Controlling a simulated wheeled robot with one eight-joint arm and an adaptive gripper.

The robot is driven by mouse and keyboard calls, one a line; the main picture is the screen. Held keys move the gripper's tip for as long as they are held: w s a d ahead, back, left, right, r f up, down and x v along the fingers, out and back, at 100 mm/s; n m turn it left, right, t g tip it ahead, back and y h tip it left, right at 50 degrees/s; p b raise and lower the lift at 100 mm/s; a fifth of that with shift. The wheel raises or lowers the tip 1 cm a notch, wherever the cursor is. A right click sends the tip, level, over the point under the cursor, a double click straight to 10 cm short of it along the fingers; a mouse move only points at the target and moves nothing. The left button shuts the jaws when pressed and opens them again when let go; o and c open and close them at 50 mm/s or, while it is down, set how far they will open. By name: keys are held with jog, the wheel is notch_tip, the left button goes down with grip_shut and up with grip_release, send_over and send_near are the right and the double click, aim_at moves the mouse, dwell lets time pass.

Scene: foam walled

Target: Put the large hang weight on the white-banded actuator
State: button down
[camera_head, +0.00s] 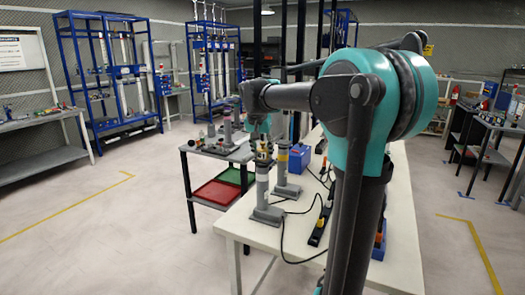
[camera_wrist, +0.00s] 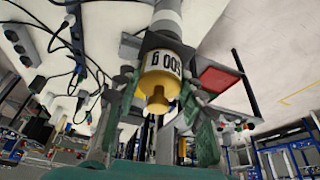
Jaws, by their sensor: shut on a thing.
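The large hang weight (camera_wrist: 163,72), brass with a white "500 g" label and a knob, is between the green-padded fingers of my gripper (camera_wrist: 162,110), which is shut on it. In the head view, my gripper (camera_head: 262,136) is above the front actuator on the white table, with the brass weight (camera_head: 263,152) at the actuator's top. That actuator (camera_head: 265,190) is a grey upright cylinder on a foot. A white band on the cylinder (camera_wrist: 167,14) shows behind the weight in the wrist view. I cannot tell whether the weight rests on it.
A blue box (camera_head: 299,160), black power strips (camera_head: 320,222) and loose cables lie on the white table (camera_head: 250,229). A side table at left has a red tray (camera_head: 215,192) and a green tray (camera_head: 235,176) below its top.

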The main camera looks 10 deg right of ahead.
jog(key=c, duration=0.9)
grip_release()
jog(key=v, duration=1.2)
jog(key=shift+r, duration=0.1)
jog(key=s+d+f+n, duration=0.15)
jog(key=s+f, duration=0.25)
jog(key=f, duration=0.5)
jog(key=s+d+f+n, duration=0.15)
jog(key=s+f, duration=0.25)
jog(key=f, duration=0.5)
jog(key=s+d+f, duration=0.1)
jog(key=s+f, duration=0.5)
jog(key=s+d+f+n+y, duration=0.1)
jog(key=s+f, duration=0.5)
jog(key=f, duration=0.1)
jog(key=s+d+f+n+y, duration=0.1)
jog(key=s+f, duration=0.5)
jog(key=f, duration=0.1)
jog(key=shift+s, duration=0.2)
